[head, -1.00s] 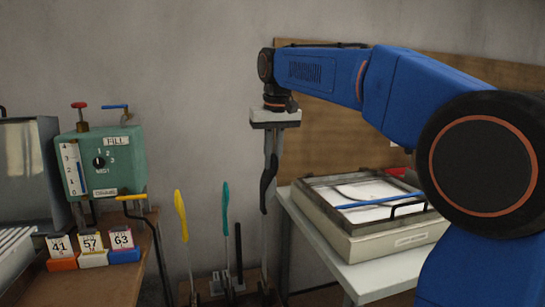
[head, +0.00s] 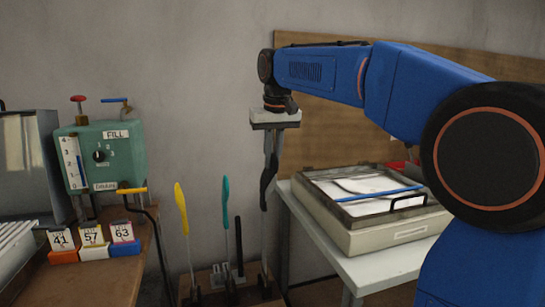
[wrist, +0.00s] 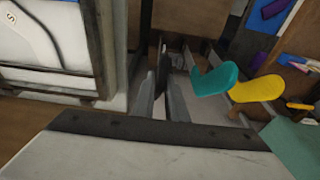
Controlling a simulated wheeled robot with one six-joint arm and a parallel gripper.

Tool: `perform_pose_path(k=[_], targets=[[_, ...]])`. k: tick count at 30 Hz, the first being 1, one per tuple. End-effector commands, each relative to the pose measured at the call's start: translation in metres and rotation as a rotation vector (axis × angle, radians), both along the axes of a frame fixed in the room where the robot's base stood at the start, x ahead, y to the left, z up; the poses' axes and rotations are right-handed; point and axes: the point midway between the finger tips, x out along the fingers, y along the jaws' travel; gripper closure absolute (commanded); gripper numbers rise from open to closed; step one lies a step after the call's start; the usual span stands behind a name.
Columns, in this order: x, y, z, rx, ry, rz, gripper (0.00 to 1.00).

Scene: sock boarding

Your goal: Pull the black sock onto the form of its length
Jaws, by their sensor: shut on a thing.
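My gripper (head: 272,148) points down from the arm in the middle of the head view. It is shut on the black sock (head: 267,188), which hangs below the fingers. The sock also shows as a dark strip between the fingers in the wrist view (wrist: 163,70). A yellow form (head: 181,208) and a teal form (head: 226,200) stand upright on a low wooden base to the left and below. A grey upright (head: 265,262) stands below the sock; I cannot tell whether they touch. The teal form (wrist: 214,79) and yellow form (wrist: 255,89) are right of my fingers in the wrist view.
A short dark post (head: 239,235) stands beside the teal form. A framed tray (head: 385,236) is on a pale table at the right. A green box with gauge and levers (head: 120,158) and tags numbered 41, 57 and 63 (head: 92,235) are at the left.

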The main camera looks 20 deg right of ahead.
Motion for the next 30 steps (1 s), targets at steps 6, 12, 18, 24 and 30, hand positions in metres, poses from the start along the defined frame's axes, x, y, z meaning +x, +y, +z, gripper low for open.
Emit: perform_pose_path(k=[6, 12, 18, 24, 30], targets=[[0.0, 0.0, -0.005, 0.0, 0.0, 0.0, 1.0], [0.0, 0.0, -0.009, 0.0, 0.0, 0.0, 1.0], [0.0, 0.0, -0.012, 0.0, 0.0, 0.0, 1.0], [0.0, 0.0, -0.017, 0.0, 0.0, 0.0, 1.0], [0.0, 0.0, -0.021, 0.0, 0.0, 0.0, 1.0]])
